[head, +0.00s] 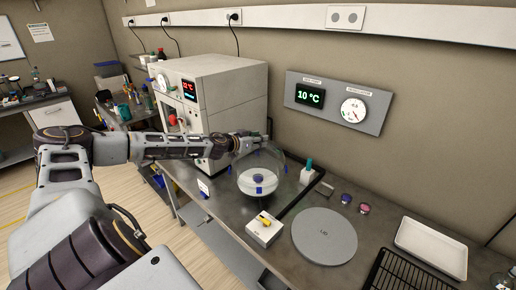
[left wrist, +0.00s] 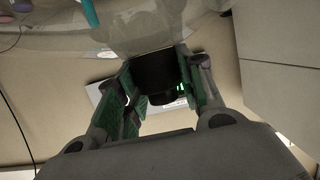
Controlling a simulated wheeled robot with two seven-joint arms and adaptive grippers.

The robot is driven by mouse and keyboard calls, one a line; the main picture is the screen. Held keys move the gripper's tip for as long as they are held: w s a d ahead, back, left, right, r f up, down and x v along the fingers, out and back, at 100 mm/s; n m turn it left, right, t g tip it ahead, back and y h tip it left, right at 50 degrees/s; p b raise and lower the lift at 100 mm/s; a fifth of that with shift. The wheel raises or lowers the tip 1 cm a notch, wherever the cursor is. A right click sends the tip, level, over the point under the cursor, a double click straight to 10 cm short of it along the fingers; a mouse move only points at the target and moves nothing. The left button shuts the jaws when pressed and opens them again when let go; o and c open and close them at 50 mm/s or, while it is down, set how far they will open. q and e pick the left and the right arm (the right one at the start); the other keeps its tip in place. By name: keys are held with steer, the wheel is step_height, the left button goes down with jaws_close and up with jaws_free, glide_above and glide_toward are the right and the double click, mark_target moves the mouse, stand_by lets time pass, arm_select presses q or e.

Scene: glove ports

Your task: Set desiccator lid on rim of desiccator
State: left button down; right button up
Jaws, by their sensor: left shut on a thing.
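The clear desiccator (head: 259,191) stands on the dark bench, with blue pieces around it and a white plate inside bearing a small blue item. My left gripper (head: 248,143) is above its far side, shut on the dark knob (left wrist: 155,72) of the clear desiccator lid (left wrist: 140,25). In the head view the clear glass of lid and desiccator overlaps, so I cannot tell whether the lid touches the rim. The round grey pad marked LID (head: 325,238) is bare. My right gripper is not in view.
A white oven-like cabinet (head: 228,95) stands close behind my left forearm. A white tray (head: 431,247) and black rack (head: 405,272) lie farther right.

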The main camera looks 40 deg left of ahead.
arm_select(q)
steer(key=shift+r, duration=0.1)
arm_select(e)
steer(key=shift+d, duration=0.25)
arm_select(q)
steer(key=shift+f, duration=0.4)
step_height(320, 180, down, 3)
steer(key=shift+r+b, duration=0.1)
steer(key=shift+b, duration=0.3)
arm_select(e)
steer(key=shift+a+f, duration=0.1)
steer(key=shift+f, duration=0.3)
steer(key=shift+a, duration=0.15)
arm_select(q)
steer(key=shift+f+b, duration=0.25)
steer(key=shift+b, duration=0.05)
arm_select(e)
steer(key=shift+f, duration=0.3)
arm_select(q)
steer(key=shift+f+b, duration=0.3)
steer(key=shift+b, duration=0.1)
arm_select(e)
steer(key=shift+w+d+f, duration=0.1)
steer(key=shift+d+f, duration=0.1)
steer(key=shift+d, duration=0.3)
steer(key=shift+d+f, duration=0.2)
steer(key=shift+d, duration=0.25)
